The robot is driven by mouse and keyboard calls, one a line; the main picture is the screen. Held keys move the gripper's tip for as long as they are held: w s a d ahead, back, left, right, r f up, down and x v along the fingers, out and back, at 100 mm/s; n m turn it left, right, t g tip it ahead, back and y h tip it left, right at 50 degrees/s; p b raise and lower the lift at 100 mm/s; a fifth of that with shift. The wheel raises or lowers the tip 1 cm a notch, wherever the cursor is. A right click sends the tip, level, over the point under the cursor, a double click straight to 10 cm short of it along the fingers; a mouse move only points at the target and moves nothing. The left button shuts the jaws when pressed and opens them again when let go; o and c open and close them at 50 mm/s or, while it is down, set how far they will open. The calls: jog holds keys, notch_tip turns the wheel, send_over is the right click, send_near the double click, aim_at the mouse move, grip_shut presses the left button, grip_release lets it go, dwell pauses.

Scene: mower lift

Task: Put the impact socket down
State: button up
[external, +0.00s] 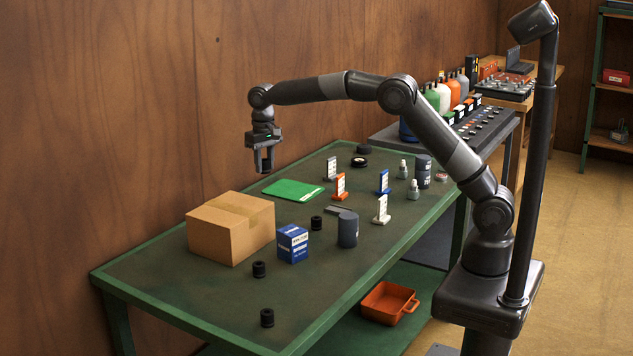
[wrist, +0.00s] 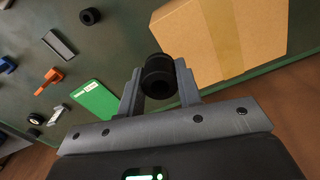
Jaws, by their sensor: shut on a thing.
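My gripper (external: 264,162) is shut on a black impact socket, held in the air above the far edge of the table near the wooden wall. In the wrist view the socket (wrist: 158,75) sits between the two fingers. A green flat mat (external: 293,190) lies on the table, to the right of and below my gripper; it also shows in the wrist view (wrist: 95,98). Similar black sockets stand on the table (external: 316,222), near the front left (external: 259,269) and at the front edge (external: 267,317).
A cardboard box (external: 230,228) stands left of the mat, close to the held socket in the wrist view. A blue box (external: 292,243), a grey cylinder (external: 347,229) and several label stands (external: 382,210) occupy the table's middle. The table's left end is mostly clear.

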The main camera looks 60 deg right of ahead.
jog(key=w+d+r, duration=0.2)
jog(key=w, duration=0.1)
send_over(233, 206)
notch_tip(233, 206, down, 7)
jog(key=shift+f, duration=2.05)
jog(key=shift+f, duration=0.1)
jog(key=o, duration=1)
